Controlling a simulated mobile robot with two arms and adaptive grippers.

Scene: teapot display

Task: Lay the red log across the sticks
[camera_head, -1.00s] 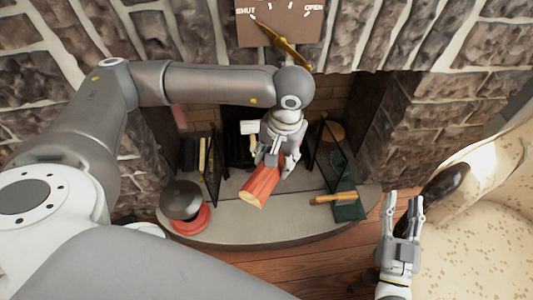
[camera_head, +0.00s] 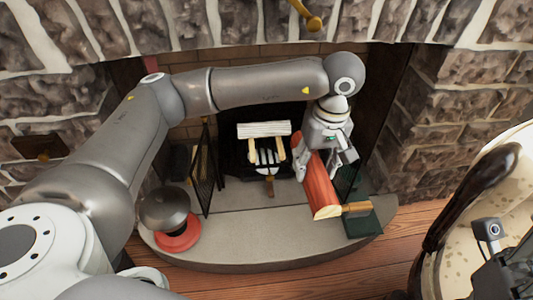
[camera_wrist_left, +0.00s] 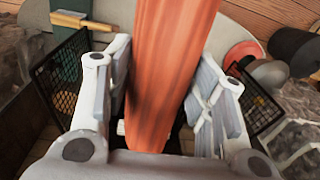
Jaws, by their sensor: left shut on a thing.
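The red log (camera_head: 321,190) is held by my left gripper (camera_head: 318,155), in front of the right side of the fireplace. Its pale cut end points down towards the front. In the left wrist view, the log (camera_wrist_left: 170,70) runs between the two fingers. Two pale yellow sticks (camera_head: 281,150) lie in the firebox, left of the gripper, running front to back. A whitish log (camera_head: 263,129) lies across their back part. The red log is apart from the sticks, to their right. Of my right arm, only a dark part shows at the lower right; its fingers are not seen.
A black mesh screen (camera_head: 204,170) stands left of the firebox. A dark pot on a red base (camera_head: 177,238) is at the hearth's left. A wooden-handled tool (camera_head: 356,208) and a green box (camera_head: 363,223) are at the right. The hearth's middle (camera_head: 235,225) is clear.

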